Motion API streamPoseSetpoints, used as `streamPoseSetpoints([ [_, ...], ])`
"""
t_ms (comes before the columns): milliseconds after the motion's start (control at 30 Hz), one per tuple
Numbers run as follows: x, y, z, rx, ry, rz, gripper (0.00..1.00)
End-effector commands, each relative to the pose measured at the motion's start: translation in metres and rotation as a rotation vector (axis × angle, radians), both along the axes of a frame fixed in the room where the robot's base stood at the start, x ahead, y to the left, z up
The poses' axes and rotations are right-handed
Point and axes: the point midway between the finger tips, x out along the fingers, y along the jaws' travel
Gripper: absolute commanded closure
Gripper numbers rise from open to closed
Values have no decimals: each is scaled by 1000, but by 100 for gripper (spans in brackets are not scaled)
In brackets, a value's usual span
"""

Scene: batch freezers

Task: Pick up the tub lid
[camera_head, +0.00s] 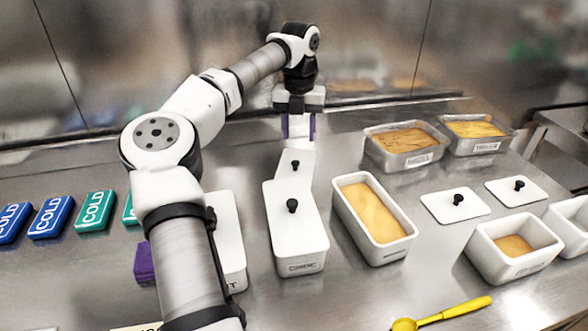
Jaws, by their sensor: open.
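Several white lids with black knobs are in view; I cannot tell which one the task means. One lid (302,172) is just behind a covered white tub, its near end hidden by that tub. Another lid (296,230) sits on the covered tub (301,266). Two more lids lie flat on the counter at the right, a larger one (440,205) and a smaller one (505,185). My gripper (299,135) points down with its two purple fingers apart, empty. It is at the far end of the rear lid; whether it touches is unclear.
An open white tub (338,212) of yellow ice cream stands right of the covered tub. Metal pans (398,160) stand at the back right, more white tubs (515,270) at the front right. A yellow scoop (445,313) lies in front. Cold packs (95,211) lie at the left.

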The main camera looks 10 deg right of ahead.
Motion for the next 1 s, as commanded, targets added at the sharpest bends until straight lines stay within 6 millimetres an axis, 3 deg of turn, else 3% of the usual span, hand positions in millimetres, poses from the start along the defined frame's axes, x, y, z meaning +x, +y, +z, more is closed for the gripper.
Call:
streamPoseSetpoints([
  [200, 0, 1, -35, 0, 2, -1, 54],
  [467, 2, 2, -49, 0, 2, 0, 54],
  [733, 9, 5, -87, -1, 4, -3, 54],
  [1000, 9, 5, -94, -1, -1, -2, 54],
])
